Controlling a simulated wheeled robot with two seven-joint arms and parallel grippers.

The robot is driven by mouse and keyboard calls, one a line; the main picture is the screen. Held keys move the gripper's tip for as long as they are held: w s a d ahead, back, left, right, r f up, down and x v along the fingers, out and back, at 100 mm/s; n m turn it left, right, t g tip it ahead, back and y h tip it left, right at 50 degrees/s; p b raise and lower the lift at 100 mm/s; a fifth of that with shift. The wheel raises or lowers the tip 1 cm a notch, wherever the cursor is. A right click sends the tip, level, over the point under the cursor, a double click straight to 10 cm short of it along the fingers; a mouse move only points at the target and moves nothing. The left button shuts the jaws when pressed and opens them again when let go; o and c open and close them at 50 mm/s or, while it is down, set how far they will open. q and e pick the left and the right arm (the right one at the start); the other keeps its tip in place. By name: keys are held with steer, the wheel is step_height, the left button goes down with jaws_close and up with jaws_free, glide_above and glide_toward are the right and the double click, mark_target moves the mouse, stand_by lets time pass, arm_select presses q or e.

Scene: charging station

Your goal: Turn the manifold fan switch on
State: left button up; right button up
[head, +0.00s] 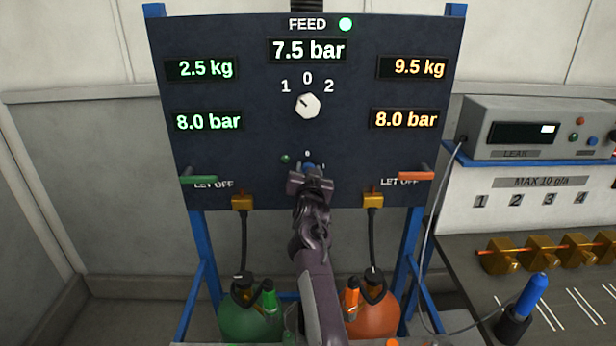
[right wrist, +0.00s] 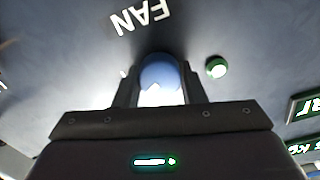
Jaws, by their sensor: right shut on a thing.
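The fan switch is a blue round knob (head: 308,166) low in the middle of the dark panel (head: 250,150). My right gripper (head: 309,172) is at it, and its arm hides most of the knob in the head view. In the right wrist view the blue knob (right wrist: 160,73) sits between the two fingers of my right gripper (right wrist: 160,88), which are shut on it. A white mark shows on the knob. The FAN label (right wrist: 142,17) appears upside down there. A small green lamp (head: 284,158) is beside the knob; it also shows in the wrist view (right wrist: 216,67). My left gripper is not in view.
Above is the white FEED selector (head: 308,105). A green lever (head: 199,180) and an orange lever (head: 416,175) stick out at either side. Green (head: 250,318) and orange (head: 375,315) bottles stand below. A leak tester (head: 535,128) is at right.

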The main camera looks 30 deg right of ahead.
steer(key=m+b, duration=0.1)
steer(key=m, duration=0.1)
steer(key=m+b, duration=0.1)
steer(key=m, duration=0.1)
steer(key=m+b, duration=0.1)
steer(key=shift+f+m, duration=0.35)
steer(key=shift+m, duration=0.05)
stand_by(0.4)
steer(key=o, duration=1)
steer(key=shift+r, duration=0.1)
steer(key=shift+r, duration=0.1)
